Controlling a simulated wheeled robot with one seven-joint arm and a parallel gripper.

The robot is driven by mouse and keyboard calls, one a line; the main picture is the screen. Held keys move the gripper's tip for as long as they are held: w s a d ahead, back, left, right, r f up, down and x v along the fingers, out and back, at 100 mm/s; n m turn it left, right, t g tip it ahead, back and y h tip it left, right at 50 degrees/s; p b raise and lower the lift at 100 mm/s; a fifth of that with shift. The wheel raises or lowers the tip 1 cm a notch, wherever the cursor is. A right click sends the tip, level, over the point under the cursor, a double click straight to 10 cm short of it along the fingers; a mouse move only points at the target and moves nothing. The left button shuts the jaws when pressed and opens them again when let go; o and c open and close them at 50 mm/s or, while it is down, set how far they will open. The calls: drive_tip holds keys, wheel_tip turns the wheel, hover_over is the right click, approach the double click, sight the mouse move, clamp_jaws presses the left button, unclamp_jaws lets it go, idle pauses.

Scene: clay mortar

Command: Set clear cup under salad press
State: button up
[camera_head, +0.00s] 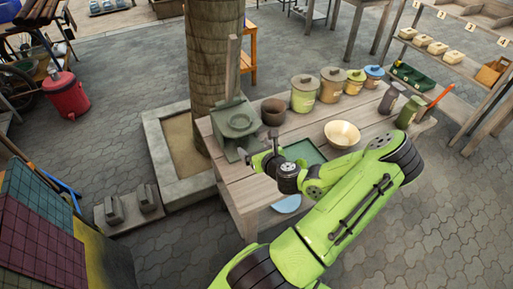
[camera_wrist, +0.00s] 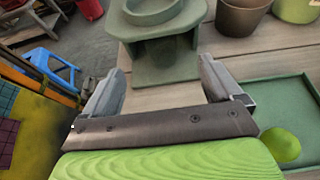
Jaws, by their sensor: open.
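The salad press (camera_head: 235,118) is a green block-like stand with a ring-shaped top and a long upright handle, at the left end of the wooden table. In the wrist view the press (camera_wrist: 165,28) stands straight ahead, with a shaded opening below its top. My gripper (camera_head: 251,160) is low over the table, just in front of the press. In the wrist view its two fingers (camera_wrist: 165,68) are spread apart and point at the press base, with bare planks between them. I cannot make out a clear cup in either view.
A green tray (camera_wrist: 254,101) lies right of my gripper, with a bright green round thing (camera_wrist: 282,146) at it. A brown pot (camera_head: 273,111) stands right of the press. Lidded jars (camera_head: 304,94) line the back. A cream bowl (camera_head: 342,135) sits farther right.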

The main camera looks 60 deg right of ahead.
drive_tip(key=w+a+r+n+g+y, duration=0.2)
drive_tip(key=w+a+r+n+y, duration=0.15)
drive_tip(key=a+n, duration=0.8)
drive_tip(key=w+a+r+n+g+y, duration=0.25)
drive_tip(key=a+n+y, duration=0.25)
drive_tip(key=a+n, duration=0.65)
drive_tip(key=s+a+r+n+g+h, duration=0.1)
drive_tip(key=s+a+r+n, duration=1.1)
drive_tip(key=n, duration=0.7)
drive_tip(key=v, duration=0.3)
drive_tip(key=shift+s, duration=0.4)
drive_tip(key=shift+r+g+h, duration=0.1)
drive_tip(key=shift+g+h, duration=0.15)
